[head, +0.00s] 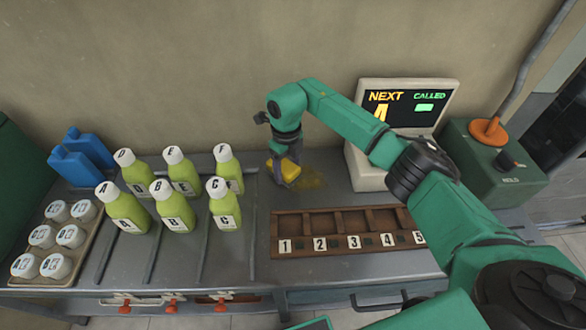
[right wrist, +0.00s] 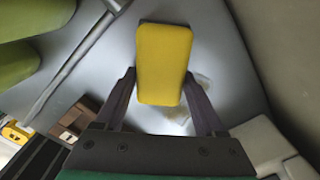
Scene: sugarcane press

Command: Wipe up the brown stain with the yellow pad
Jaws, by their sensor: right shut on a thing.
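My right gripper (head: 283,158) is shut on the yellow pad (head: 289,171) at the back of the grey counter, right of the bottles. In the right wrist view the pad (right wrist: 164,64) sits between the two dark fingers (right wrist: 163,100). The brown stain (head: 312,179) is a faint smear on the counter just right of the pad. In the right wrist view part of the stain (right wrist: 200,88) shows beside and below the pad; the pad may hide some of it. I cannot tell whether the pad touches the counter. My left gripper is not in view.
Several lettered green bottles (head: 127,213) stand left of the pad. A wooden tray with numbered slots (head: 340,247) lies in front. The display box (head: 371,175) stands close on the right, with a green box (head: 490,180) beyond it. Blue bottles and lettered white caps are at far left.

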